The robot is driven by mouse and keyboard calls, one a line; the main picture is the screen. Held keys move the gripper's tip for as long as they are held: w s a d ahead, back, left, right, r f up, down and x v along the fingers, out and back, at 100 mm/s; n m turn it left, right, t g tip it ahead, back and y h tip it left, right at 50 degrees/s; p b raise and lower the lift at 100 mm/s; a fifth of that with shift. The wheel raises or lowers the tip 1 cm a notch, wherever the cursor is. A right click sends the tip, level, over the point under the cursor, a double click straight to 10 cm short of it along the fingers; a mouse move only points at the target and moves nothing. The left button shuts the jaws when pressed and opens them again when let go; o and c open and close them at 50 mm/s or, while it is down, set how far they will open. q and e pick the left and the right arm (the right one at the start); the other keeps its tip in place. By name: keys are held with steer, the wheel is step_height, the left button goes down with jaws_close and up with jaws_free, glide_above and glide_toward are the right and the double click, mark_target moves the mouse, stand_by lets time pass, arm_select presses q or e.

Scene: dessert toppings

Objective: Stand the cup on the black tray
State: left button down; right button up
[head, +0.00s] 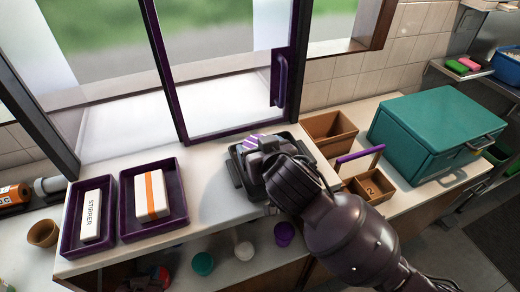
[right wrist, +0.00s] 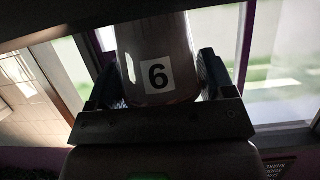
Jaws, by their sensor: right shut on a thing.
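My right gripper (right wrist: 160,85) is shut on a grey cup (right wrist: 158,45) with a white label reading 6, between its two fingers in the right wrist view. In the head view the right gripper (head: 262,152) is over the black tray (head: 236,176) on the counter by the window. A purple-and-white striped patch (head: 262,140) shows beyond it; I cannot tell if it is part of the cup. The arm hides the cup's base and much of the tray, so contact is unclear. A dark part at the bottom left, probably my left gripper (head: 146,280), is too unclear to read.
Left on the counter are purple trays holding a STIRRER box (head: 92,215) and an orange-striped box (head: 152,195). Right are wooden bins (head: 328,130), a purple handle (head: 360,155) and a teal case (head: 435,130). The window frame (head: 283,75) rises behind the black tray. Counter left of the tray is clear.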

steer(key=shift+f, duration=0.3)
steer(key=shift+f, duration=0.1)
steer(key=o, duration=1.1)
steer(key=shift+c, duration=0.2)
steer(key=shift+s, duration=0.15)
arm_select(q)
steer(key=shift+w+f+b, duration=0.1)
steer(key=shift+w+b, duration=0.1)
steer(key=shift+b, duration=0.3)
arm_select(e)
steer(key=v, duration=1.2)
arm_select(q)
steer(key=shift+f, duration=0.2)
